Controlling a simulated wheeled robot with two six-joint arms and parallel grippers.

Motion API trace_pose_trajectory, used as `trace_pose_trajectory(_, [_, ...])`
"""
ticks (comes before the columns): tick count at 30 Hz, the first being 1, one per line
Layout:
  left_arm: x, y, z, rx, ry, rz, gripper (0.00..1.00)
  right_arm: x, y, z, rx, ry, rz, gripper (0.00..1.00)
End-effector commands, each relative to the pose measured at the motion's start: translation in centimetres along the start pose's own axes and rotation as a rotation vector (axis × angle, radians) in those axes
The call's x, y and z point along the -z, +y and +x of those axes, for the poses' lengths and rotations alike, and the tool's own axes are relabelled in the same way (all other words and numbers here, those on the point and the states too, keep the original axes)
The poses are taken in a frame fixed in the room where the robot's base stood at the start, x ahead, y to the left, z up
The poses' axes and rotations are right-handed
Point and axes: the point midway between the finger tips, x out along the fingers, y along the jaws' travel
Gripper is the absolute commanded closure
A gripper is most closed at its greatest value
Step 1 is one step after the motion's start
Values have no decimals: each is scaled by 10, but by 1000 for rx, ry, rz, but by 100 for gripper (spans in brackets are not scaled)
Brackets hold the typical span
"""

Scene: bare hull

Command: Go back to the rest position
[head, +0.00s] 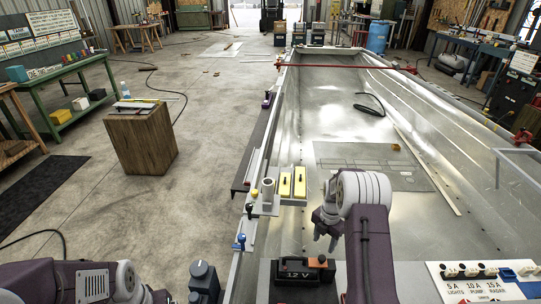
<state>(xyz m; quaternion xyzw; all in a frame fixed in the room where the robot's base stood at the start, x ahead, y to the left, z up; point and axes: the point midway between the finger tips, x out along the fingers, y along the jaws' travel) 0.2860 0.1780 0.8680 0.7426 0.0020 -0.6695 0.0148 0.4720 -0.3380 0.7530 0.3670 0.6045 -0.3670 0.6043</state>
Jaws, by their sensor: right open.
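My right arm comes up from the bottom edge in the head view and bends over at a white wrist. My right gripper (325,237) points down over the near part of the metal hull (330,115). It is open, with nothing seen between its fingers. My left arm (70,283) lies low in the bottom left corner, outside the hull.
A black 12V battery (291,272) stands just left of my right arm. A labelled switch panel (470,284) is at the lower right. Yellow blocks (292,184) and a grey cylinder (268,190) sit along the hull's left side. A wooden block stand (140,140) is on open floor.

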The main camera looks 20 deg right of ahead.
Motion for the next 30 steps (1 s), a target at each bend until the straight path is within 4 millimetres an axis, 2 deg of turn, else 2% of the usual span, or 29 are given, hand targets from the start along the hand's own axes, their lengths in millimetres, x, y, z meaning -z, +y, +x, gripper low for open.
trace_pose_trajectory(2, [0, 0, -5, 0, 0, 0, 15, 4, 7, -8, -6, -6, -17, 50])
trace_pose_trajectory(3, [1, 0, -8, 0, 0, 0, 15, 4, 15, -20, -19, -20, -30, 50])
trace_pose_trajectory(5, [1, 0, -14, 0, 0, 0, 15, 5, 32, -48, -52, -54, -58, 50])
trace_pose_trajectory(6, [2, 0, -20, 0, 0, 0, 15, 12, 42, -74, -75, -75, -85, 50])
trace_pose_trajectory(8, [3, 1, -29, 0, 0, 0, 15, 35, 51, -114, -100, -94, -134, 50])
trace_pose_trajectory(9, [4, 1, -35, 0, 0, 0, 15, 54, 52, -137, -113, -101, -155, 50])
trace_pose_trajectory(10, [4, 1, -39, 0, 0, 0, 15, 69, 50, -152, -123, -102, -141, 50])
trace_pose_trajectory(12, [5, 1, -47, 0, 0, 0, 15, 105, 39, -180, -149, -94, -19, 50])
trace_pose_trajectory(14, [5, 1, -52, 0, 0, 0, 15, 133, 25, -196, -167, -77, 143, 50])
trace_pose_trajectory(18, [6, 1, -59, 0, 0, 0, 15, 178, -13, -207, -180, -26, 558, 50])
trace_pose_trajectory(21, [6, 1, -61, 0, 0, 0, 15, 201, -40, -204, -169, 9, 873, 50])
trace_pose_trajectory(27, [6, 1, -60, 0, 0, 0, 15, 226, -88, -180, -99, 48, 1526, 50])
trace_pose_trajectory(30, [6, 1, -60, 0, 0, 0, 15, 230, -96, -174, -84, 58, 1787, 50])
